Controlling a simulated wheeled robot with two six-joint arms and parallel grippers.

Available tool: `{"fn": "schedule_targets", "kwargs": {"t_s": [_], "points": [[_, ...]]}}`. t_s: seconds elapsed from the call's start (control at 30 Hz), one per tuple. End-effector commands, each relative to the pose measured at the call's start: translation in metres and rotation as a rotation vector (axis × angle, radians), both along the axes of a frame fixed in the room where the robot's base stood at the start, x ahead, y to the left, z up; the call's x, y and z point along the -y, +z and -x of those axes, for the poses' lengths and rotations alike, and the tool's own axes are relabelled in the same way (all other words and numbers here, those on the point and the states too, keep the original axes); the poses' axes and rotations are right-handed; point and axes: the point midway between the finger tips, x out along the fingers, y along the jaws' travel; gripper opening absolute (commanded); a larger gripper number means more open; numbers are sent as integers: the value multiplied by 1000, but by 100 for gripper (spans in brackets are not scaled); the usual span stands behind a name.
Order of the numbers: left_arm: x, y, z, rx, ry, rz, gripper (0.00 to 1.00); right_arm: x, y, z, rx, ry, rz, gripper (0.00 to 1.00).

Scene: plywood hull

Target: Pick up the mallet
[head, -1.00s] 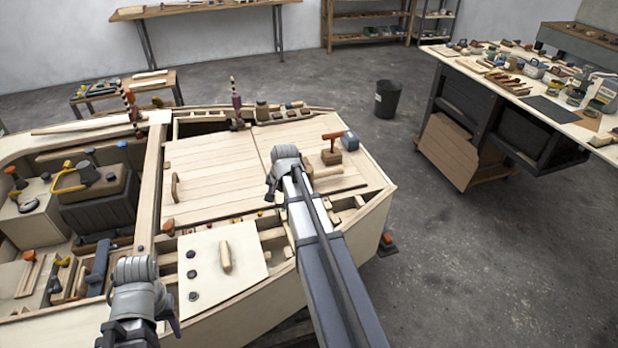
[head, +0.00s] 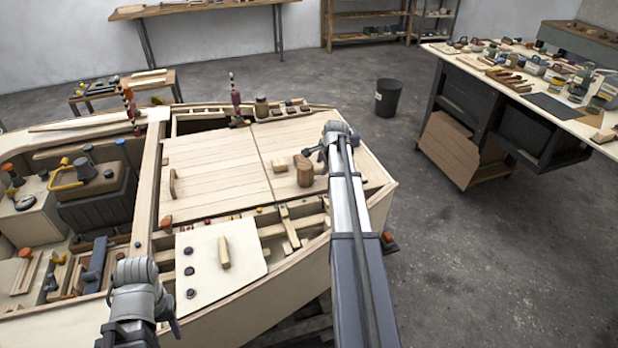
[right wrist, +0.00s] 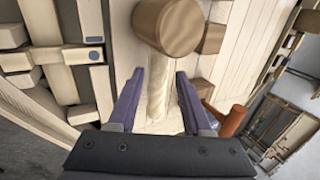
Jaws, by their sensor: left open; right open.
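The mallet has a brown cylindrical wooden head (head: 304,172) and stands out on the hull's plank deck in the head view. In the right wrist view its head (right wrist: 168,27) lies just beyond the fingertips, and its pale handle (right wrist: 159,92) runs back between the two fingers. My right gripper (right wrist: 160,78) is open around the handle's line, with a gap on both sides; its height above the handle is unclear. In the head view my right gripper (head: 313,152) hangs beside the mallet head. My left gripper (head: 174,324) is open, low at the left, far from the mallet.
A small pale block (head: 278,165) lies left of the mallet. In the right wrist view an orange-brown tool (right wrist: 232,121) is close to the right finger. A white panel (head: 212,260) with a wooden handle lies nearer. The deck planks (head: 215,165) are mostly clear.

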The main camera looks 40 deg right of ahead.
Motion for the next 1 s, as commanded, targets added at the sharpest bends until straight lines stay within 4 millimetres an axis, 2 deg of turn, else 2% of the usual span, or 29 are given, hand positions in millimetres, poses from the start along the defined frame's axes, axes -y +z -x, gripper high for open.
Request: {"fn": "schedule_targets", "kwargs": {"t_s": [0.27,0.63,0.9,1.0], "points": [[0,-9,0,0,0,0,50,0,-9,-4,0,1,0,50],[0,-48,0,0,0,0,50,3,-48,-22,0,2,1,50],[0,-47,0,0,0,0,50,3,-47,-23,0,1,0,50],[0,-47,0,0,0,0,50,3,-47,-23,0,1,0,40]]}}
